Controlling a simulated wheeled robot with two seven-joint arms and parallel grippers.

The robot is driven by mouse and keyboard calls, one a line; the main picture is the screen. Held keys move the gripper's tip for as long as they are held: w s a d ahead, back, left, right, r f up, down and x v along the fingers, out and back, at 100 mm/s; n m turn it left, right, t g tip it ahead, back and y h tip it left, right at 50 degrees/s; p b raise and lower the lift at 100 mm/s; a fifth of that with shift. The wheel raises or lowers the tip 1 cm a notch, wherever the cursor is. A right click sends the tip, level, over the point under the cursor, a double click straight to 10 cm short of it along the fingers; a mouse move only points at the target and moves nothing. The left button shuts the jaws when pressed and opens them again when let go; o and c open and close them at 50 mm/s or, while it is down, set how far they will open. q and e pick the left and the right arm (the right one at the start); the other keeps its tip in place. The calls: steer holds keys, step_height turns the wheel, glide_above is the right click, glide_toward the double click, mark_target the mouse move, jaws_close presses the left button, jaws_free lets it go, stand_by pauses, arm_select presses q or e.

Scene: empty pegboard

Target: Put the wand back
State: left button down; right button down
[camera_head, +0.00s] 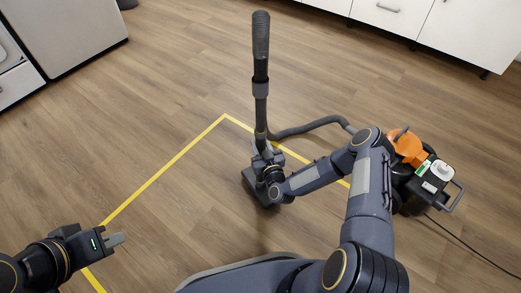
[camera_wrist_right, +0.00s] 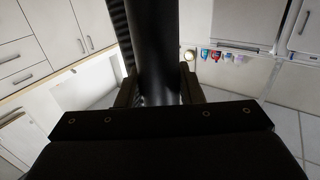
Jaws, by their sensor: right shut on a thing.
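My right gripper (camera_head: 265,152) is shut on the lower part of the wand, just above the floor head. In the right wrist view, the dark tube (camera_wrist_right: 158,50) runs up between the two fingers (camera_wrist_right: 158,92). My left gripper (camera_head: 117,240) is at the lower left, far from the wand, and its fingers look close together but I cannot tell the gap.
A grey hose (camera_head: 310,127) leads right from the wand towards the orange and black vacuum body (camera_head: 408,146), which has a cable trailing right. Yellow tape (camera_head: 165,168) marks the floor. White cabinets (camera_head: 440,25) stand at the back right; a pale appliance (camera_head: 70,35) stands back left. The left floor is clear.

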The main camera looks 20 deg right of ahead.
arm_select(q)
steer(key=shift+f, duration=0.45)
arm_select(e)
steer(key=shift+f, duration=0.55)
arm_select(q)
steer(key=shift+f, duration=0.15)
arm_select(e)
steer(key=shift+f, duration=0.15)
steer(key=c, duration=1)
jaws_free()
